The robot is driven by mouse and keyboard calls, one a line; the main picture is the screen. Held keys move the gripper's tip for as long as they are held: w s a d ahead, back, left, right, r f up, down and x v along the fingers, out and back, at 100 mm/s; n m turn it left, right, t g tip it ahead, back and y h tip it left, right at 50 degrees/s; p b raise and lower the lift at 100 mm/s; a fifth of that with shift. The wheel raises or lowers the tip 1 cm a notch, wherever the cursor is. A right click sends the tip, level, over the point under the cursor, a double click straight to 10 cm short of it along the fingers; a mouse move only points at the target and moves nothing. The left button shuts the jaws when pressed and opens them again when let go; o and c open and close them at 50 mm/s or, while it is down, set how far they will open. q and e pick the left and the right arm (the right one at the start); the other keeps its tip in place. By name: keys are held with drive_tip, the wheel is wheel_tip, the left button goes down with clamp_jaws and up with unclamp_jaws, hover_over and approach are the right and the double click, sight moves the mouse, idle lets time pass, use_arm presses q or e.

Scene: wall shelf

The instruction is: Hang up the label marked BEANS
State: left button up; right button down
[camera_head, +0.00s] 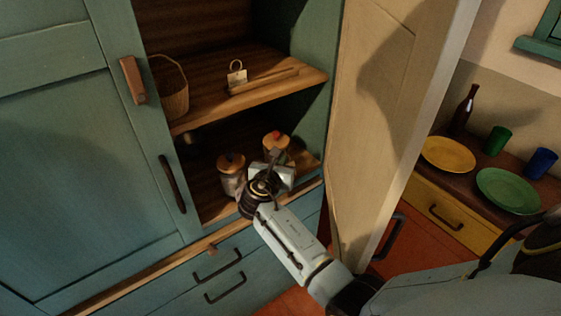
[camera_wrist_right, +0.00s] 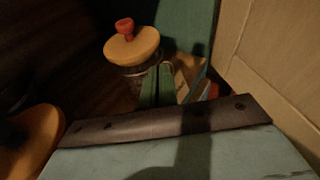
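A small cream label (camera_head: 237,76) with a loop on top stands on the upper shelf; its writing is too small to read. On the lower shelf are a jar with a dark knob (camera_head: 231,172) and a jar with a red knob (camera_head: 276,145). My right gripper (camera_head: 275,155) reaches in between and in front of these jars. In the right wrist view the red-knobbed jar (camera_wrist_right: 132,45) is just beyond the fingers (camera_wrist_right: 158,82). The fingers look close together, but whether they hold anything thin is unclear. My left gripper is out of view.
A wicker basket (camera_head: 170,88) and a wooden strip (camera_head: 264,81) are on the upper shelf (camera_head: 215,110). The open cabinet door (camera_head: 385,110) stands close to the right of my arm. A counter with plates (camera_head: 508,190) lies beyond it.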

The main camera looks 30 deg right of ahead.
drive_tip(key=c, duration=1.6)
unclamp_jaws()
